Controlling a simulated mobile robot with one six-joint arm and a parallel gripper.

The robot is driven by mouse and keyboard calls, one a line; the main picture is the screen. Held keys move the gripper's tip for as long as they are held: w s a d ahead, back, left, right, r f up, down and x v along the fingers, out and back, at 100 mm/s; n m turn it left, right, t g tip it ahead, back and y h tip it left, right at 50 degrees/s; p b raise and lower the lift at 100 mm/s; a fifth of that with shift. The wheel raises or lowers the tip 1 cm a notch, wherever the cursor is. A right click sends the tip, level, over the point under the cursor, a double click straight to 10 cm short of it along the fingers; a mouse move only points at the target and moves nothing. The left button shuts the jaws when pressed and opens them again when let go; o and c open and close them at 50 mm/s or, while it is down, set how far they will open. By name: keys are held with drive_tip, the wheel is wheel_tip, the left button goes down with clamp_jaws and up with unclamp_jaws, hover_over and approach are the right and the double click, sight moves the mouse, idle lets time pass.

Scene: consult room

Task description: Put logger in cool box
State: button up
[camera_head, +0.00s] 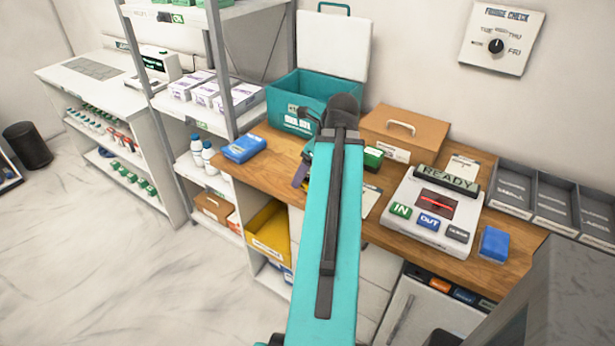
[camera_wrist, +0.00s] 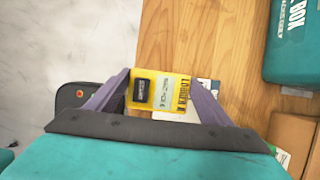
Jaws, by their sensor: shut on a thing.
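The logger (camera_wrist: 158,95) is a yellow device with a dark screen and a pale label. In the wrist view it sits between the two purple fingers of my gripper (camera_wrist: 158,98), which is shut on it over the wooden counter. In the head view my teal arm hides most of the gripper and logger; one purple finger (camera_head: 301,173) shows left of the arm. The cool box (camera_head: 279,101) is teal, with its white lid (camera_head: 334,45) raised at the back. It stands behind my gripper, and part of it shows at the upper right of the wrist view (camera_wrist: 290,62).
The wooden counter (camera_head: 275,165) holds a blue pack (camera_head: 244,149) left of my arm. A brown case (camera_head: 405,130) stands right of the cool box. Further right are a READY device (camera_head: 432,212), another blue pack (camera_head: 494,244) and grey trays (camera_head: 553,195). A shelf post (camera_head: 219,65) rises at left.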

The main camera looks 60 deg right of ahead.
drive_tip(key=shift+s+a+f+b, duration=0.15)
drive_tip(key=shift+s+a+b, duration=0.35)
drive_tip(key=shift+b, duration=2.75)
drive_tip(key=shift+a+b, duration=0.35)
drive_tip(key=shift+b, duration=0.4)
drive_tip(key=shift+s+a+r, duration=0.1)
drive_tip(key=shift+r, duration=0.1)
